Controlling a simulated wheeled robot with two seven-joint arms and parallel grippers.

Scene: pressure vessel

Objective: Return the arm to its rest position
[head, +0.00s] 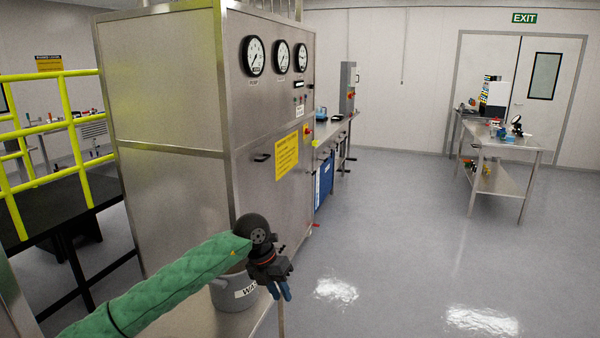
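My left arm (165,287), in a green quilted sleeve, reaches in from the lower left. Its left gripper (284,291) hangs at the arm's end, with dark blue fingertips pointing down. It is in front of the steel cabinet and beside a grey pot (233,291) with a white label. The fingers look close together, but whether they are open or shut is too small to tell. Nothing is clearly seen between them. My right gripper is not in view.
A steel cabinet (180,180) with gauges (254,56) fills the left middle. The pot stands on a low steel shelf (205,318). Yellow railings (70,120) stand at the left. A steel table (510,143) with items is at the far right. The grey floor (410,240) between is clear.

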